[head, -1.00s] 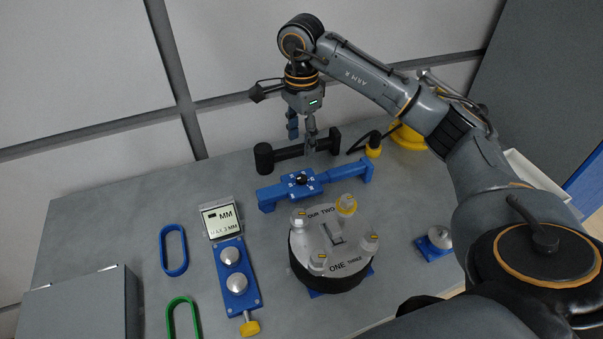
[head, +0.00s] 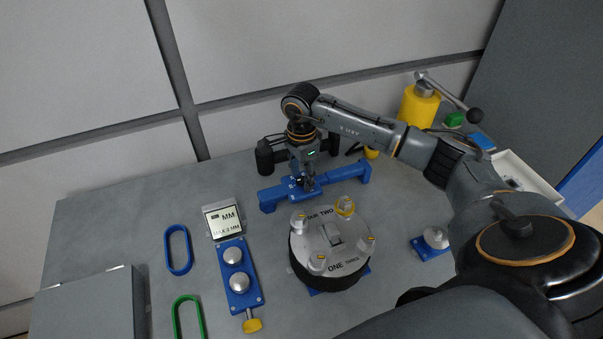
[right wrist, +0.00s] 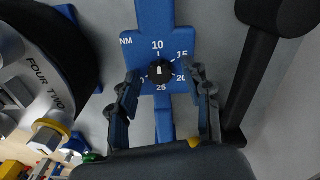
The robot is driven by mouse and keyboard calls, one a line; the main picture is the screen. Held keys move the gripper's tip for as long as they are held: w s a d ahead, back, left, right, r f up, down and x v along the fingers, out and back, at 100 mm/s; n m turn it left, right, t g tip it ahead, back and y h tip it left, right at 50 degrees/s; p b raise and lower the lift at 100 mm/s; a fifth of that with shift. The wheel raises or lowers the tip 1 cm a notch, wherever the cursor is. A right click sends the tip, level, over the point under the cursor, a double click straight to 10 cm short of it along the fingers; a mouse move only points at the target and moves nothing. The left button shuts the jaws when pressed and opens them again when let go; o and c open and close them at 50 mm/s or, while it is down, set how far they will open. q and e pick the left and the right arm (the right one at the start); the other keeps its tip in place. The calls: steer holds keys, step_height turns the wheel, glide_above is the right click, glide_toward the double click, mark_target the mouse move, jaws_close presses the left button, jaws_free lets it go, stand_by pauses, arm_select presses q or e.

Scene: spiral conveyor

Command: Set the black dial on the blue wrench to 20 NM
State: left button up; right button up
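The blue wrench (head: 345,172) lies on the grey table behind the round numbered fixture. In the right wrist view its blue dial plate (right wrist: 178,49) shows NM, 10, 15, 20 and 25; another mark at left is partly covered. The black dial (right wrist: 160,72) sits in the plate's middle, its white pointer towards 10. My right gripper (head: 309,188) is above the dial, pointing down. In the right wrist view its two fingers (right wrist: 164,74) are spread on either side of the dial, with gaps between. The head view mostly hides the dial. My left gripper is out of view.
A black wrench-like tool (right wrist: 254,75) lies close behind the blue wrench. The round fixture (head: 330,245) with several bolts stands in front. A blue gauge block (head: 238,280) with a display (head: 223,219) is to the left. A yellow cylinder (head: 418,106) stands back right.

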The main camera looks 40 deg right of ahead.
jaws_close()
steer(key=m+b, duration=0.2)
steer(key=m, duration=0.1)
steer(key=shift+f+m, duration=0.1)
steer(key=shift+m, duration=0.2)
steer(key=m+b, duration=0.3)
steer(key=m, duration=0.3)
steer(key=m+b, duration=0.1)
steer(key=m, duration=0.6)
steer(key=shift+m+b, duration=0.3)
steer(key=m, duration=0.6)
steer(key=shift+b, duration=0.3)
steer(key=shift+m, duration=0.4)
